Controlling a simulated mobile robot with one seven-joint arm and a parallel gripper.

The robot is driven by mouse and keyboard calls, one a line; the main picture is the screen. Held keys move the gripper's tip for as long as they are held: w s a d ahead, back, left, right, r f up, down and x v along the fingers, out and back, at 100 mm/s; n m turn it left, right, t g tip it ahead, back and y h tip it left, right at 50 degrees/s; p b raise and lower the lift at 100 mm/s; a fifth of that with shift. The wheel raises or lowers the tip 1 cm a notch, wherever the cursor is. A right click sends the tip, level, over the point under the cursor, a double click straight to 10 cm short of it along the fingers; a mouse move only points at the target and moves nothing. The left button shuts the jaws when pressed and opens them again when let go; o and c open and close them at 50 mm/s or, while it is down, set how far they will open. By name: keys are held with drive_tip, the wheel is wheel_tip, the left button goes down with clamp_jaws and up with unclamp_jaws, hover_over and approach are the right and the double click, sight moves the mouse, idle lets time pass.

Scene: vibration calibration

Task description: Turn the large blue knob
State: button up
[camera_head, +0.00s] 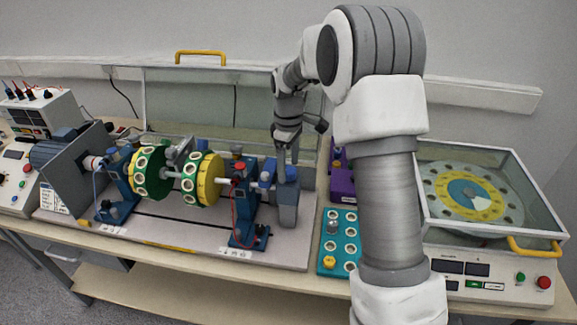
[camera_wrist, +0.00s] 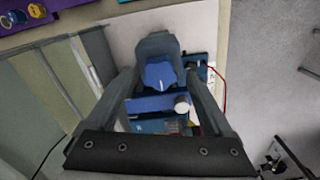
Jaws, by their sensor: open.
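In the head view the knob (camera_head: 290,174) shows at the right end of the shaft rig, on the grey housing (camera_head: 287,205). My gripper (camera_wrist: 161,84) points down over it, open, with one finger on each side of the knob. Whether the fingers touch it cannot be told. In the head view my gripper (camera_head: 289,155) is just above the knob, and the fingertips are hard to make out.
Left of the housing stands the rig with green and yellow discs (camera_head: 203,179) on a shaft and blue supports. A teal tray (camera_head: 340,241) with small parts is to the right. A turntable machine (camera_head: 470,195) under a clear cover stands far right. A clear guard stands behind.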

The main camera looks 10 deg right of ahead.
drive_tip(key=shift+f, duration=0.35)
clamp_jaws()
drive_tip(key=shift+m, duration=0.3)
drive_tip(key=m, duration=1.1)
idle(0.4)
drive_tip(key=shift+m, duration=0.3)
